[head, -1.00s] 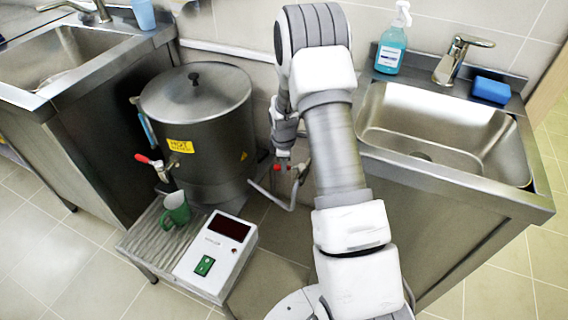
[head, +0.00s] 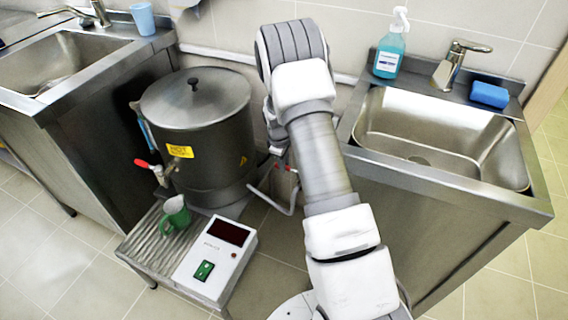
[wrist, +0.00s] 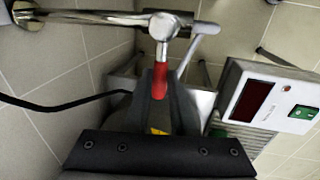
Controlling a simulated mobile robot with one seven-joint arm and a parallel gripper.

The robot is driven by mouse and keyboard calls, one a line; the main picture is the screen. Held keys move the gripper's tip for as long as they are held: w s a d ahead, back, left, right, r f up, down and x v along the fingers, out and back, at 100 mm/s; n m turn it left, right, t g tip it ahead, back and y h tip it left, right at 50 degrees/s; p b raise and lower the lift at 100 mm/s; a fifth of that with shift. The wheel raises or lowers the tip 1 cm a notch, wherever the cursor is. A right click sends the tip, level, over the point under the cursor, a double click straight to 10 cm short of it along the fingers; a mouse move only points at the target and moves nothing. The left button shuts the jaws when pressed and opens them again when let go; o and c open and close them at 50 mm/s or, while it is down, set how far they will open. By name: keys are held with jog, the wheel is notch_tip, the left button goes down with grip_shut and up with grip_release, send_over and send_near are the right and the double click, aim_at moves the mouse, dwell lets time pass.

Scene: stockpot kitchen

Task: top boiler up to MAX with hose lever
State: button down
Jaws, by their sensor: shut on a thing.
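The boiler (head: 196,130) is a large lidded steel pot with a yellow label, left of my arm. A narrow gauge strip (head: 144,128) runs up its left side, and its level is too small to read. A red-handled tap (head: 146,164) is on its front. In the wrist view, the hose lever (wrist: 160,78) has a red grip on a metal valve, and my gripper (wrist: 158,105) is shut on it. In the head view, my gripper (head: 278,150) is low between the boiler and the right sink, partly hidden by my arm. A bent metal spout (head: 272,200) is below it.
A green mug (head: 175,215) stands on the ribbed drip tray (head: 150,238) below the tap. A control box (head: 215,255) with a dark display and green switch sits in front of the boiler. Sinks stand at left and right (head: 430,140). A black cable (wrist: 60,105) crosses the wrist view.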

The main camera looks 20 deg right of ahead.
jog(key=c, duration=0.8)
grip_release()
jog(key=shift+o, duration=0.2)
jog(key=shift+r, duration=0.1)
notch_tip(320, 180, up, 17)
jog(key=s+a+p, duration=0.2)
jog(key=p, duration=0.3)
jog(key=shift+s+a, duration=0.15)
jog(key=shift+a, duration=0.05)
